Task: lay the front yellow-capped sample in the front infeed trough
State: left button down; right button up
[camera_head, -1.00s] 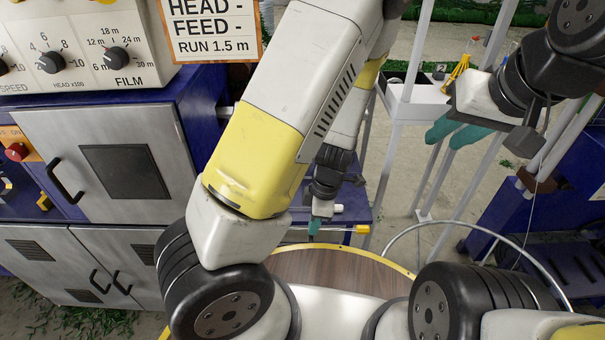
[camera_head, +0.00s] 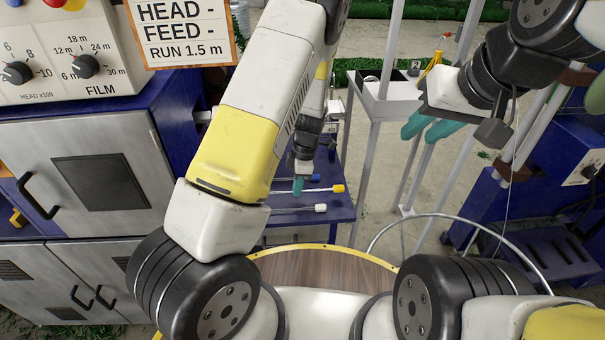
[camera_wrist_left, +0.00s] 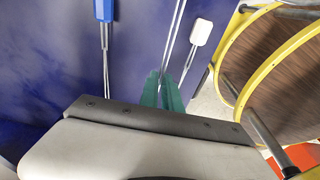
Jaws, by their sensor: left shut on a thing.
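My left gripper (camera_head: 298,186) is shut on the thin shaft of the yellow-capped sample (camera_head: 338,188). The sample lies crosswise in the head view with its cap to the right, over the blue table (camera_head: 342,212). In the left wrist view the teal fingers (camera_wrist_left: 163,92) close around a thin rod; its cap is out of that frame. My right gripper (camera_head: 428,128) is at the right, empty, its two teal fingers apart. I cannot make out the front infeed trough; my left arm hides much of that area.
A white-capped sample (camera_head: 320,208) lies on the blue table, nearer than the held one; it also shows in the left wrist view (camera_wrist_left: 201,32). A blue-capped sample (camera_wrist_left: 104,10) lies farther along. A round wooden top with yellow rim (camera_head: 322,247) is in front.

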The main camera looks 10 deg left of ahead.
pick_arm(q)
jog(key=shift+s+f, duration=0.15)
jog(key=shift+f, duration=1.5)
jog(key=shift+f, duration=0.1)
jog(key=c, duration=1.6)
grip_release()
jog(key=shift+o, duration=0.2)
